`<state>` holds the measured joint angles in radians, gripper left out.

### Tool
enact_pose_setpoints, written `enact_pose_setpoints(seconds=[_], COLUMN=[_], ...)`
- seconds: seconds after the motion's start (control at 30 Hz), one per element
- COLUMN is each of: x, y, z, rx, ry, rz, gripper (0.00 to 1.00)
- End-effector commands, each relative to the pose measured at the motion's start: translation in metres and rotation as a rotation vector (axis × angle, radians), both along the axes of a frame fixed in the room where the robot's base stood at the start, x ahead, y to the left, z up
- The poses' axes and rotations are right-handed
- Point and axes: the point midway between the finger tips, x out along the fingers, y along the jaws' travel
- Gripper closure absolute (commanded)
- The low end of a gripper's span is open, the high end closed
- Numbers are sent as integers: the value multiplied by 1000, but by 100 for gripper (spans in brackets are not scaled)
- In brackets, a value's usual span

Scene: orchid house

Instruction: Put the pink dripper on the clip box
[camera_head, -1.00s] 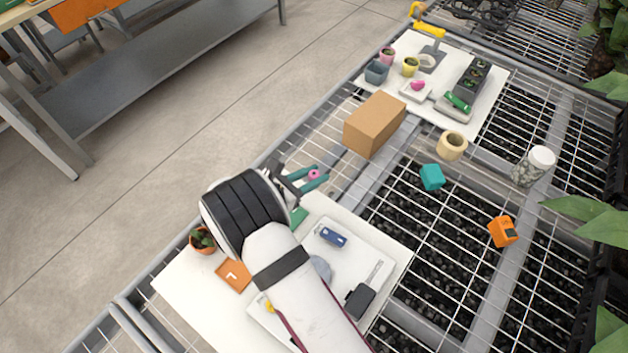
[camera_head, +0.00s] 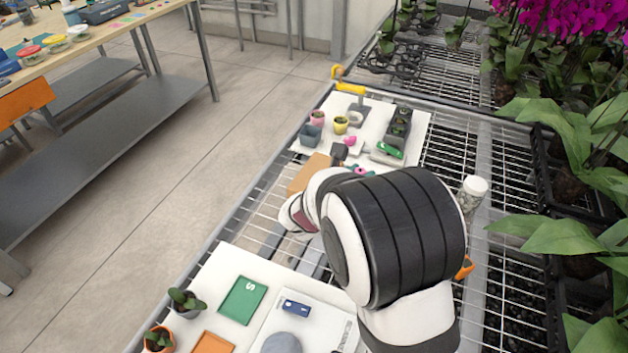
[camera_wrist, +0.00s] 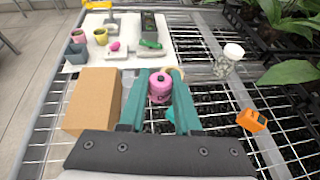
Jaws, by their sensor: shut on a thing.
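The pink dripper (camera_wrist: 160,88) is held between the teal fingertips of my gripper (camera_wrist: 158,78), seen in the wrist view. In the head view only a bit of the dripper (camera_head: 360,170) shows past my arm. My gripper is shut on it above the wire bench. A plain brown box (camera_wrist: 92,100) stands just left of the gripper in the wrist view; its end also shows in the head view (camera_head: 308,174), partly hidden by my arm. No label shows which thing is the clip box.
Beyond the gripper lies a white board (camera_wrist: 80,58) with pots, a trowel and a black tray. A white-lidded jar (camera_wrist: 228,62) and an orange object (camera_wrist: 252,120) stand right.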

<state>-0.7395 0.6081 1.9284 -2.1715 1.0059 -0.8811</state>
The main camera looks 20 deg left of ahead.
Motion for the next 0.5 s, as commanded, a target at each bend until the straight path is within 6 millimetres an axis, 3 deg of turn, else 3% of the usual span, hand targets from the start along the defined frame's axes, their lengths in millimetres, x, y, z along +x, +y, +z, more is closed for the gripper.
enact_pose_setpoints(seconds=[0.1, 0.17, 0.4, 0.5], x=[20, 23, 21, 20], y=[-13, -7, 65, 87], z=[16, 15, -29, -43], rx=[-6, -10, -9, -10], ry=[-10, -11, -11, -11], rz=[1, 4, 7, 6], gripper=[100, 100, 100, 100])
